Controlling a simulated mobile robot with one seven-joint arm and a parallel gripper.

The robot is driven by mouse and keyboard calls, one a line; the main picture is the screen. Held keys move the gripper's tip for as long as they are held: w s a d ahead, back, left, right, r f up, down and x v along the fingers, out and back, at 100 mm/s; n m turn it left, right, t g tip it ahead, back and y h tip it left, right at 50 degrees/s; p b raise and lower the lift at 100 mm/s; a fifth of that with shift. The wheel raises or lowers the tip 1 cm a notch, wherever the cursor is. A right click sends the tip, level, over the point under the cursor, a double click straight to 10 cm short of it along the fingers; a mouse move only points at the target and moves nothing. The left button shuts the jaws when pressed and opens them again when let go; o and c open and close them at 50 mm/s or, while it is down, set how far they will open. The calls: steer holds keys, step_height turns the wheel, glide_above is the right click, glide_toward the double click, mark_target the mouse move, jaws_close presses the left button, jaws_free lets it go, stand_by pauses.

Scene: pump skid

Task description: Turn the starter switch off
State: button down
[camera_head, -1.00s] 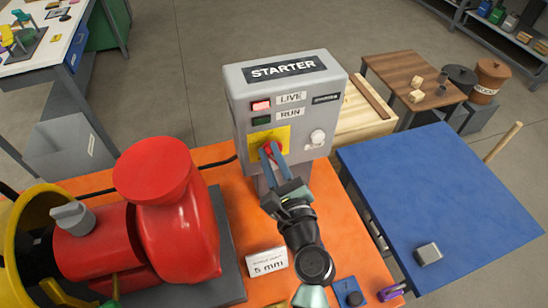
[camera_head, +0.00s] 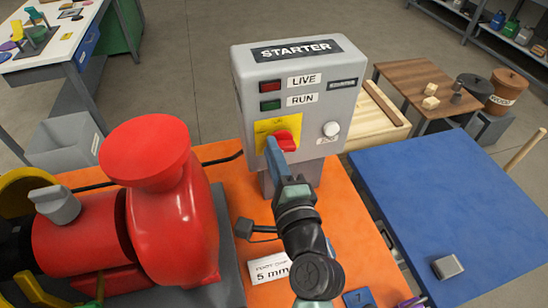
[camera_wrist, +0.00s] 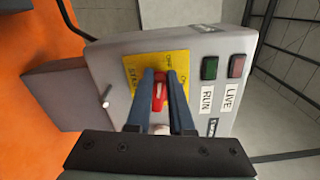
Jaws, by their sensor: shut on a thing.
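The grey starter box (camera_head: 246,112) stands on the orange skid, with STARTER on its top label. Its red switch handle (camera_head: 287,143) sits on a yellow plate (camera_head: 263,131). My gripper (camera_head: 277,146) reaches the handle from the front. In the wrist view, the blue fingers of my gripper (camera_wrist: 162,78) are shut on the red handle (camera_wrist: 159,91), one on each side. The LIVE lamp (camera_head: 270,87) and the RUN lamp (camera_head: 270,104) both look dark. My fingers hide part of the handle and plate in the head view.
A white round knob (camera_head: 331,129) sits right of the switch. A red pump (camera_head: 165,220) stands close on the left. A white 5 mm card (camera_head: 270,270) lies in front. A blue-topped table (camera_head: 440,200) is on the right.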

steer(key=shift+f+n+b, duration=0.3)
steer(key=shift+n+b, duration=0.4)
steer(key=shift+n, duration=0.4)
steer(key=c, duration=0.8)
jaws_free()
steer(key=b+v, duration=0.3)
steer(key=v, duration=1)
steer(key=shift+r, duration=0.1)
